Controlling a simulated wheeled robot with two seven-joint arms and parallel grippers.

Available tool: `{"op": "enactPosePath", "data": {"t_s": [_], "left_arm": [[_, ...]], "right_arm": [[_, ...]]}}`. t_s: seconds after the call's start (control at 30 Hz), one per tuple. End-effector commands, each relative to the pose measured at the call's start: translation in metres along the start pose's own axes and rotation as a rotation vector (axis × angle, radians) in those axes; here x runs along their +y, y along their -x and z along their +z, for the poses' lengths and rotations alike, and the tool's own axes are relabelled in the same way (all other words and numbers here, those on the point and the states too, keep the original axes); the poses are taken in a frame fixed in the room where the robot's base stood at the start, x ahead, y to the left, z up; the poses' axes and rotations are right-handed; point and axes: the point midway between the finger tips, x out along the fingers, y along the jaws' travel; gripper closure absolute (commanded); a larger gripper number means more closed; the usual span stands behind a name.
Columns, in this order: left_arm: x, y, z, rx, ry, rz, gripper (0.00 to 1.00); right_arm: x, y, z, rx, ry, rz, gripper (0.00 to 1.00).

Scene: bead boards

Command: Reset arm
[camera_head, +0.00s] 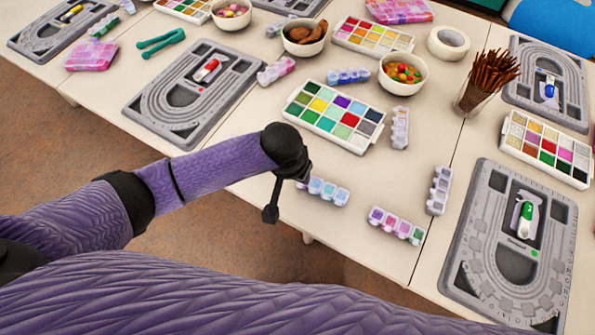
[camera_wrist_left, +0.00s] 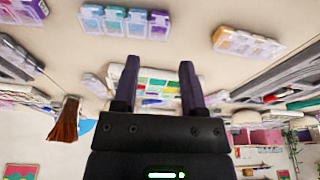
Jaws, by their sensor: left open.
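My left arm reaches in from the left in the head view, with its black gripper (camera_head: 284,168) above the table's front edge. In the left wrist view the two fingers of the left gripper (camera_wrist_left: 158,80) stand apart with nothing between them. A bead box with pale blue lids (camera_head: 325,190) lies just right of the gripper in the head view, partly behind it. My right gripper is not seen; a purple sleeve of mine crosses the bottom of the head view.
A multi-colour bead tray (camera_head: 334,115), a candy bowl (camera_head: 403,73) and a purple-pink bead box (camera_head: 396,225) lie on the table. Grey bead boards (camera_head: 140,112) (camera_head: 467,235) flank the middle. A glass of brown sticks (camera_head: 486,83) stands upright at right. Bare tabletop lies front centre.

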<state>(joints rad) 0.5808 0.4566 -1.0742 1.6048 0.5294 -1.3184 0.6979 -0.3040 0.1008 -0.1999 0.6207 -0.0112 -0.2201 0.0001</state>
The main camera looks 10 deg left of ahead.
Motion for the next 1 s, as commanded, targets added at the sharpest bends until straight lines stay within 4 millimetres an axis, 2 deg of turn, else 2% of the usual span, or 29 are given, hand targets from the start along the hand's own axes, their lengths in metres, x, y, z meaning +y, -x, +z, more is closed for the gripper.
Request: {"op": "enactPosePath", "data": {"t_s": [0.03, 0.13, 0.6, 0.7, 0.8, 0.9, 1.0], "left_arm": [[0.000, 0.013, -0.001, 0.002, 0.000, 0.001, 0.46], [0.000, 0.020, 0.000, 0.000, 0.000, -0.001, 0.46], [0.003, 0.020, 0.002, -0.001, -0.004, 0.008, 0.46], [0.026, 0.025, 0.015, 0.012, -0.037, 0.076, 0.46], [0.050, 0.040, 0.035, 0.051, -0.062, 0.163, 0.46], [0.053, 0.054, 0.051, 0.090, -0.052, 0.192, 0.46], [0.044, 0.064, 0.068, 0.109, -0.025, 0.181, 0.46]], "right_arm": [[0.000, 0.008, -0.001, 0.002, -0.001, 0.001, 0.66], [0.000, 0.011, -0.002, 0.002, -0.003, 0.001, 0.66], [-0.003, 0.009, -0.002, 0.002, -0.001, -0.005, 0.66], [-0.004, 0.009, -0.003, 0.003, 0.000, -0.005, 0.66], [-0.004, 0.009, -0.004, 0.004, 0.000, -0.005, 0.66], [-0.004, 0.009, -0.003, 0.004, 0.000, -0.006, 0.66], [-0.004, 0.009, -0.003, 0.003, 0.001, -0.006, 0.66]]}}
